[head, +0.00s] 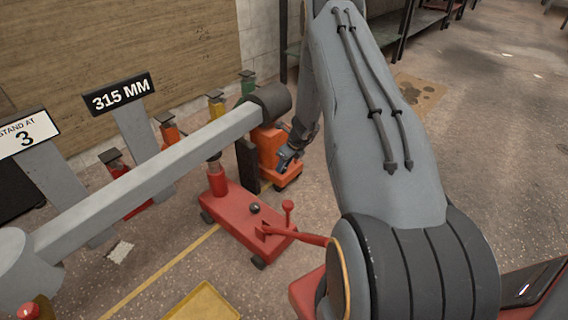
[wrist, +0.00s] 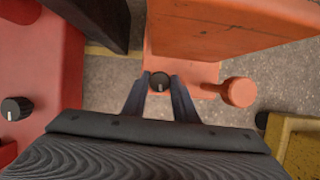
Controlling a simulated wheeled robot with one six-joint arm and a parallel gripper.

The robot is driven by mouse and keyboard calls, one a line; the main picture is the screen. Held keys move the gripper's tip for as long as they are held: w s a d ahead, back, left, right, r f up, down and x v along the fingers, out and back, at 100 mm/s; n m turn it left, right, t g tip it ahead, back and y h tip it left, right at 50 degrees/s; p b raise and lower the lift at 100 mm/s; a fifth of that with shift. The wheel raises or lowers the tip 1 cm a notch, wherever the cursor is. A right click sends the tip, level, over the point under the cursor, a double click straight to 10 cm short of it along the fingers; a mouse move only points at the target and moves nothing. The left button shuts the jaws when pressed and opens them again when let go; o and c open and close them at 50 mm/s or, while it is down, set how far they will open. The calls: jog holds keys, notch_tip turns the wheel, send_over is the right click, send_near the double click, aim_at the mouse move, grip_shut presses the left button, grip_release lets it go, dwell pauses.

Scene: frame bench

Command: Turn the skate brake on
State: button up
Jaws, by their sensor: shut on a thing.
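An orange skate (head: 267,142) stands on the floor beyond a red one, and its orange body also fills the top of the wrist view (wrist: 225,25). A round black knob (wrist: 160,81) with a short white mark sits on the low orange base. The mark points toward the bottom of the wrist picture. My gripper (wrist: 161,88) is shut on this knob, one finger on each side. In the head view my gripper (head: 287,157) is low beside the orange skate, and the knob is hidden there. An orange round-ended peg (wrist: 238,91) stands right of the fingers.
A red skate (head: 232,222) with its own black knob (head: 254,208) stands close by; that knob also shows in the wrist view (wrist: 16,108). A dark post (wrist: 98,20) is left of my gripper. A long grey beam (head: 150,175) crosses the head view.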

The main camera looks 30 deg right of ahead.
jog(key=n+y+p, duration=0.1)
jog(key=n, duration=0.1)
jog(key=shift+d+n, duration=0.1)
jog(key=shift+n, duration=0.3)
jog(key=n+g+y, duration=0.1)
jog(key=n, duration=0.1)
jog(key=shift+w+n, duration=0.1)
jog(key=shift+n, duration=0.3)
jog(key=n+g, duration=0.1)
jog(key=n, duration=0.1)
jog(key=n+y+b, duration=0.1)
jog(key=n, duration=0.2)
jog(key=shift+w+g+b, duration=0.1)
jog(key=shift+g+b, duration=0.2)
jog(key=shift+g, duration=0.1)
jog(key=shift+n, duration=0.3)
jog(key=o, duration=1)
jog(key=shift+o, duration=0.3)
jog(key=shift+d, duration=0.1)
jog(key=w+p+v, duration=0.1)
jog(key=p+v, duration=0.2)
jog(key=v, duration=0.4)
jog(key=shift+s+r, duration=0.4)
jog(key=shift+s, duration=0.15)
